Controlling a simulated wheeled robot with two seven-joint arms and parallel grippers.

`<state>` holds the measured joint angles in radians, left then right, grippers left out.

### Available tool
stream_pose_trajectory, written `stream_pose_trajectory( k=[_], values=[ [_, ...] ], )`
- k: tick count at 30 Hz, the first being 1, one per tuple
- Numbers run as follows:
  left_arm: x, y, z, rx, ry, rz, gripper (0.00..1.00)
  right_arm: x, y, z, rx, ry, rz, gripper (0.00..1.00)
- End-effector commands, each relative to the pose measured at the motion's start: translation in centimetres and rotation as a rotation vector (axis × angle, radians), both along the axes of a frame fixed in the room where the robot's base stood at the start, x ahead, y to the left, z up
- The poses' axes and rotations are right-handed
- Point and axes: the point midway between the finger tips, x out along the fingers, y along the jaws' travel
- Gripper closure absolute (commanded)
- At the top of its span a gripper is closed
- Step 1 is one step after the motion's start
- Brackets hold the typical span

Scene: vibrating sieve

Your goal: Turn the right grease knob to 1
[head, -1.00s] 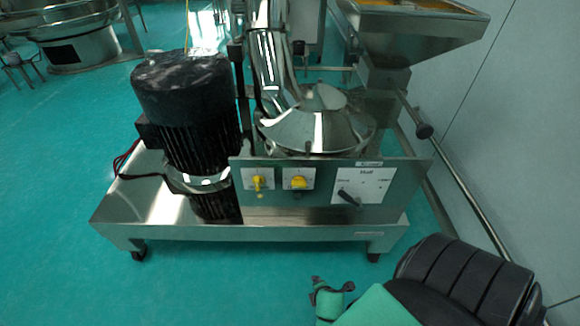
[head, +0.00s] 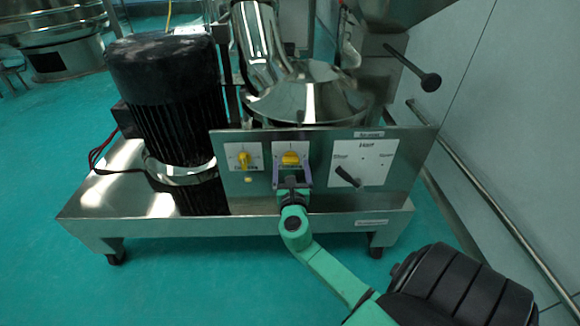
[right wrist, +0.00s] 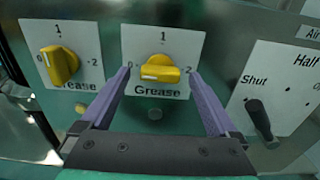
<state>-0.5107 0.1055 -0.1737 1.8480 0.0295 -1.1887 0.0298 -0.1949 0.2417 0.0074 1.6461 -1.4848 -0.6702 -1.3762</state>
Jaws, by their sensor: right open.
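The right grease knob (head: 290,159) is yellow and sits on a white label on the machine's front panel. In the right wrist view the knob (right wrist: 160,68) has its handle lying about level, with a pale mark at its left end near the 0; the 1 is above it. My right gripper (head: 291,174) is open at the panel, with one finger on each side of this knob. In the right wrist view, gaps show between the knob and both fingers of the gripper (right wrist: 160,74). My left gripper is not in view.
The left grease knob (right wrist: 60,65), also yellow, is just left of my gripper. A black lever (right wrist: 260,120) on the Shut/Half plate is to the right.

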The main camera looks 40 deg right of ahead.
Motion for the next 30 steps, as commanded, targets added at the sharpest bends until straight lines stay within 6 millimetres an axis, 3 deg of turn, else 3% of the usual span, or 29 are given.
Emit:
stream_pose_trajectory(
  k=[4,11,15,18,30],
  values=[
    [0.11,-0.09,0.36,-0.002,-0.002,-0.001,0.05,1.08,-0.84,-0.02,0.0,0.0,0.0,0.05],
    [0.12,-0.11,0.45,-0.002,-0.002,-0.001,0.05,1.13,-0.9,-0.01,0.001,0.001,0.0,0.05],
    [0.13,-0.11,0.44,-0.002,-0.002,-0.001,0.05,1.12,-0.88,-0.02,0.001,0.001,0.0,0.59],
    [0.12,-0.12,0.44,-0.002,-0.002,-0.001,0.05,1.1,-0.86,-0.03,0.001,0.001,0.0,0.91],
    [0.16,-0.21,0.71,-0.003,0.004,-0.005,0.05,1.07,-0.85,-0.18,0.056,-0.041,0.0,0.91]
  ],
)
